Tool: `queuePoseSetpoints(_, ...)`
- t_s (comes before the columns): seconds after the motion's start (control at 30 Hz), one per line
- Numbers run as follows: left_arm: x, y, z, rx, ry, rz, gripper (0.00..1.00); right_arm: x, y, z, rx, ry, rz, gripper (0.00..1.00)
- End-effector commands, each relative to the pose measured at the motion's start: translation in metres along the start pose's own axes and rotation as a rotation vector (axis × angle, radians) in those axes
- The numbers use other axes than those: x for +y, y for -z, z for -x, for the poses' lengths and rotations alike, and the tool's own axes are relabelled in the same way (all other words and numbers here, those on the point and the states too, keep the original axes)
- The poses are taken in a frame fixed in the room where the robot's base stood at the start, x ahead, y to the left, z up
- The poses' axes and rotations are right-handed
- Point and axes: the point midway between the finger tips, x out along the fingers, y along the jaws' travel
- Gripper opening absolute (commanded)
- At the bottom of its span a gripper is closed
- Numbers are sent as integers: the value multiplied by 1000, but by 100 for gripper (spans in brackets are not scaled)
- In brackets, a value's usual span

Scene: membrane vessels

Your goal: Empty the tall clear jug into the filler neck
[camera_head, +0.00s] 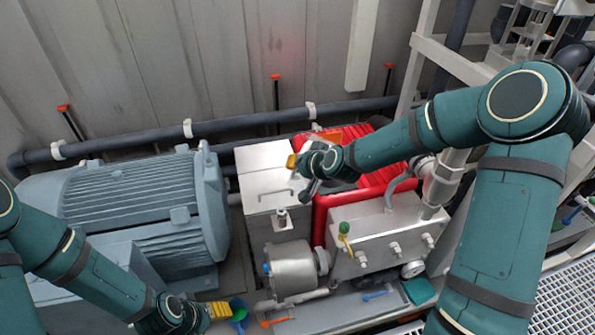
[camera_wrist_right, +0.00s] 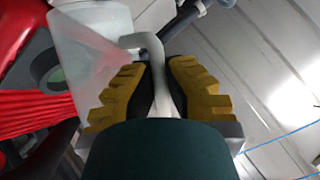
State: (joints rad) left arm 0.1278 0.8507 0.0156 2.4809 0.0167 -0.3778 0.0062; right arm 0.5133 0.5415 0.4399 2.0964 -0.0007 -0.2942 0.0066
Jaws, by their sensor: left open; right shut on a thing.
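My right gripper (camera_head: 300,163) is up over the grey box and red machine. In the right wrist view its yellow finger pads (camera_wrist_right: 160,95) are shut on the pale handle of the tall clear jug (camera_wrist_right: 85,50). The jug's translucent body is left of the fingers; in the head view the gripper and arm largely hide it. A grey ring with a green centre (camera_wrist_right: 52,75) shows behind the jug's edge in the wrist view; I cannot tell whether it is the filler neck. My left gripper (camera_head: 216,310) is open, low at the bottom left, close to a blue-green cup-like thing (camera_head: 238,309).
A large grey motor (camera_head: 140,200) fills the left. A metal box (camera_head: 265,185) with a handle stands centre. A steel tank (camera_head: 385,240) with a green-topped fitting (camera_head: 344,228) is right of it. A dark pipe (camera_head: 225,123) runs along the back wall.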

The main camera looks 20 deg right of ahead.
Motion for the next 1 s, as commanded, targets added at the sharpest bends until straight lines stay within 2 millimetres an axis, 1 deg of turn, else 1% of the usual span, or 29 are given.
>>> queuePoseSetpoints(0.17, -2, -1, -6, 0, 0, 0, 59, -5, 7, 5, 68, -41, 107, 0)
queuePoseSetpoints(0.37, -2, -1, -6, 0, 0, 0, 59, -10, 16, 12, 153, -98, 241, 0)
queuePoseSetpoints(0.53, -3, -1, -8, 0, 0, -1, 59, -15, 26, 20, 246, -159, 387, 0)
queuePoseSetpoints(0.7, -5, -2, -14, 0, 0, -1, 59, -17, 36, 26, 341, -222, 534, 0)
queuePoseSetpoints(0.8, -6, -2, -15, 0, 0, 0, 59, -18, 40, 29, 363, -240, 568, 0)
queuePoseSetpoints(1.0, -5, -2, -15, 0, 0, 0, 59, -18, 40, 29, 364, -241, 570, 0)
